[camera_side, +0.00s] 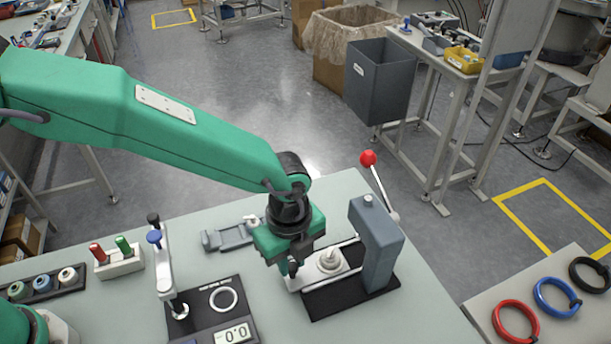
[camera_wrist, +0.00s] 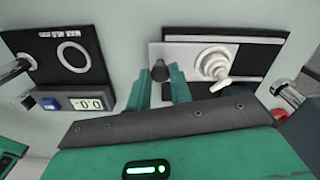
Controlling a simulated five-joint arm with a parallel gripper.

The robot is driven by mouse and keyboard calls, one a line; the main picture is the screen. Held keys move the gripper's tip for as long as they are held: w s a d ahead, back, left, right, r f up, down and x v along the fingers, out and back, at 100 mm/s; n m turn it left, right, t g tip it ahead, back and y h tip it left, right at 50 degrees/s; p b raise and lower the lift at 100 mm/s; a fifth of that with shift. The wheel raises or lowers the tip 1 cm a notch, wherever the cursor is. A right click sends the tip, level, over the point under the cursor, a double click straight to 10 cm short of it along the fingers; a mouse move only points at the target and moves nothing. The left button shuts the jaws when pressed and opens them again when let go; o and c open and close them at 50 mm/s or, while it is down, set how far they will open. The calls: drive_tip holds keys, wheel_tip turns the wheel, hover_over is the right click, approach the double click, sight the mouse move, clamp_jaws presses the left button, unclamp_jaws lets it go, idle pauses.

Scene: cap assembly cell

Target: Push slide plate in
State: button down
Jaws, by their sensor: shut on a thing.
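The white slide plate (camera_side: 308,281) lies on the black base of the grey press (camera_side: 378,244). It carries a round, stepped white holder (camera_side: 330,260), which also shows in the wrist view (camera_wrist: 212,62). In the wrist view the plate (camera_wrist: 185,53) has a dark knob (camera_wrist: 160,70) at its left end. My gripper (camera_side: 293,270) points down at the plate's left end, outside the press. In the wrist view its green fingers (camera_wrist: 160,84) stand on both sides of the knob, shut on it. In the side view the fingers mostly hide the knob. The holder is left of the press column.
The press has a lever with a red ball (camera_side: 368,158). A black gauge with a display (camera_side: 234,335) stands left of my gripper. A grey fixture (camera_side: 230,236) lies behind. A small block with red and green handles (camera_side: 119,261) and a tray of rings (camera_side: 42,286) are farther left.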

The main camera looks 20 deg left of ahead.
sight(303, 272)
drive_tip(key=shift+w+d, duration=0.75)
drive_tip(key=c, duration=1.3)
unclamp_jaws()
drive_tip(key=shift+o, duration=0.2)
wheel_tip(303, 272, up, 8)
